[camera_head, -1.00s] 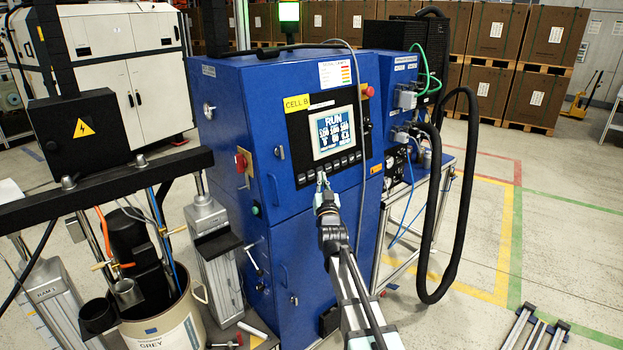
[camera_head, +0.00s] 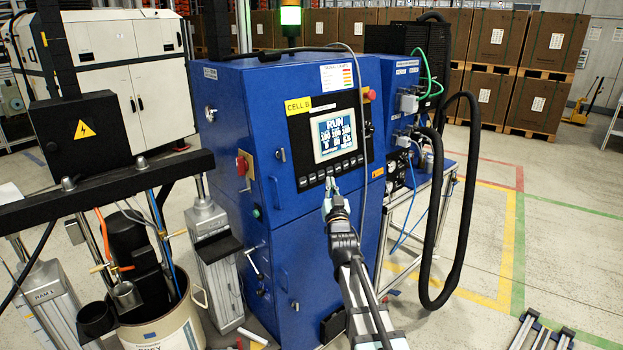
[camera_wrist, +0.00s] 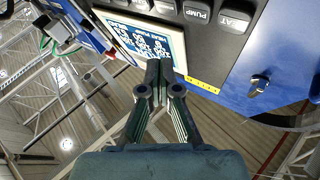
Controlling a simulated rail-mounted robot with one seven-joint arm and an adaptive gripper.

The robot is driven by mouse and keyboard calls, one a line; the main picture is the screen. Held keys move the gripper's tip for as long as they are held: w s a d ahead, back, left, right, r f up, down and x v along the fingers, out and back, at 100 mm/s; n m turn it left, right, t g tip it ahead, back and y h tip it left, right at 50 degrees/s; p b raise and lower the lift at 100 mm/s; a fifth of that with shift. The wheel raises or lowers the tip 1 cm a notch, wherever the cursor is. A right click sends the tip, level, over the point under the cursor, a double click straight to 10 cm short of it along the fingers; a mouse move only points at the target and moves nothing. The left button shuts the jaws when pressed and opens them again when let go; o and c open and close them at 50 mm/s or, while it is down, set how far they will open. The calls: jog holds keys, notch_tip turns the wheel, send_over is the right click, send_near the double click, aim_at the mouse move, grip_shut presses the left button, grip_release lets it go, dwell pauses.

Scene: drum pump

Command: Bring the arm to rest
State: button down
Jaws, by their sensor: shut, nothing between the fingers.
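My gripper (camera_head: 329,188) is shut and empty. In the head view its tips are just below the button row (camera_head: 333,172) of the control panel (camera_head: 293,125) on the blue cabinet (camera_head: 250,130). The lit screen (camera_head: 333,135) reads RUN at the top. In the wrist view the shut fingertips (camera_wrist: 161,68) point toward the panel, with the screen (camera_wrist: 150,42) behind them. Buttons marked PUMP (camera_wrist: 197,14) and HEAT (camera_wrist: 235,19) show near them. I cannot tell the exact gap between fingertips and panel.
A black hose (camera_head: 466,190) loops out to the right of the cabinet. Aluminium profiles (camera_head: 540,332) lie at lower right. The floor on the right (camera_head: 570,240) is mostly clear.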

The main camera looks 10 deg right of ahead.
jog(key=s+f+g, duration=0.3)
jog(key=f+g, duration=0.2)
jog(key=f, duration=0.7)
jog(key=s+f+g, duration=0.2)
jog(key=f+g, duration=0.2)
jog(key=f, duration=0.8)
jog(key=s+f+n+g, duration=0.1)
jog(key=s+f+g, duration=0.6)
jog(key=s+f, duration=0.9)
jog(key=s+f+g, duration=0.4)
jog(key=s+f, duration=0.3)
jog(key=s, duration=0.8)
jog(key=s+f+g, duration=0.4)
jog(key=s+f, duration=0.3)
jog(key=s, duration=0.8)
jog(key=s+f+g, duration=0.4)
jog(key=s+f, duration=0.4)
jog(key=s, duration=0.7)
jog(key=shift+a+g, duration=0.4)
